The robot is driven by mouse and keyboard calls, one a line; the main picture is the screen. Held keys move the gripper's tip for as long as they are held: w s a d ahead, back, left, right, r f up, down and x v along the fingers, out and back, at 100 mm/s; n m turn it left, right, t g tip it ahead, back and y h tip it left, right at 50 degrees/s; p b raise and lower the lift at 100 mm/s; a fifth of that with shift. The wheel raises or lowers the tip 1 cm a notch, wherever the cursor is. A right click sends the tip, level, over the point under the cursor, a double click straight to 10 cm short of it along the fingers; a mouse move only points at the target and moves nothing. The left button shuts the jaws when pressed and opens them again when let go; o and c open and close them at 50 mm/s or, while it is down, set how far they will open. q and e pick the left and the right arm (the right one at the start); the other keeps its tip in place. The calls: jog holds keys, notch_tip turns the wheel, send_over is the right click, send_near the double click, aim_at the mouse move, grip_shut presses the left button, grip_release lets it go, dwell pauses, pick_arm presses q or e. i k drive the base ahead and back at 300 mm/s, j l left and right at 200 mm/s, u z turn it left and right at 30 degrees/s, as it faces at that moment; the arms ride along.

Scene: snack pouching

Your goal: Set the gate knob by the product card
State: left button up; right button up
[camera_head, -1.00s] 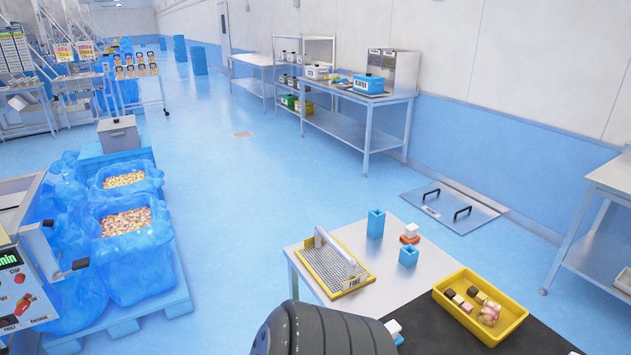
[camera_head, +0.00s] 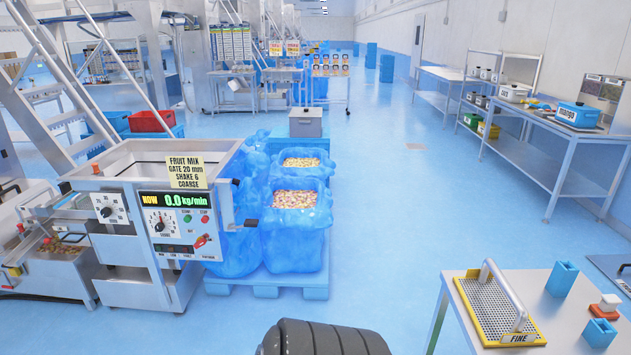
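The product card (camera_head: 186,171) is a yellow label on the hopper's rim at the left. It reads FRUIT MIX, GATE 20 mm, SHAKE 6, COARSE. Below it stands the steel feeder machine (camera_head: 128,270). A white dial with a black knob (camera_head: 107,211) sits on its left front, and a second dial knob (camera_head: 160,224) sits on the control panel. The lettering under the dials is too small to tell which is the gate knob, and their settings are not readable. The display (camera_head: 166,199) shows 0.0 kg/min. Neither gripper is in view; a dark ribbed part of mine shows at the bottom.
Blue-lined bins of pieces (camera_head: 295,235) stand on a blue pallet (camera_head: 268,283) right of the machine. A steel table (camera_head: 562,290) with a FINE mesh screen (camera_head: 497,308) is at lower right. Blue floor (camera_head: 390,230) lies open between them. A staircase rises behind the machine.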

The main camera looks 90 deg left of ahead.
aim_at(105, 212)
jog(key=u, duration=2.35)
jog(key=l+u, duration=0.2)
jog(key=u, duration=0.25)
jog(key=l+u, duration=0.2)
jog(key=u, duration=0.25)
jog(key=l+u, duration=0.15)
jog(key=u, duration=0.3)
jog(key=l+u, duration=0.2)
jog(key=u, duration=0.3)
